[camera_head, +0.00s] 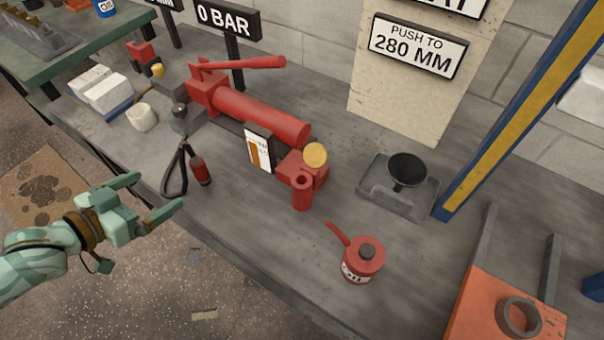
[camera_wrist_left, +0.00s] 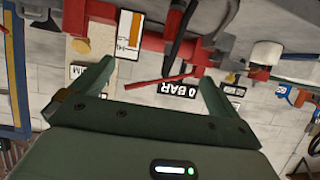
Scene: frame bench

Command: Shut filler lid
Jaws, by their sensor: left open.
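The red hand pump (camera_head: 262,116) lies on the grey bench, with a long red handle above its barrel. At its near end is a red block with an upright, open-topped red filler neck (camera_head: 302,194). A round yellow disc, apparently the filler lid (camera_head: 315,154), stands tilted up behind the neck, off its opening. The lid also shows in the left wrist view (camera_wrist_left: 81,46). My left gripper (camera_head: 157,194) is open and empty, off the bench's front edge, well left of the pump. Its fingers show apart in the left wrist view (camera_wrist_left: 156,76). My right gripper is not seen.
A black hose with a red end (camera_head: 200,170) lies between my left gripper and the pump. A red oil can (camera_head: 362,262) stands in front right of the neck. A funnel (camera_head: 407,170) sits in a grey tray. A gauge card (camera_head: 259,150) stands beside the pump.

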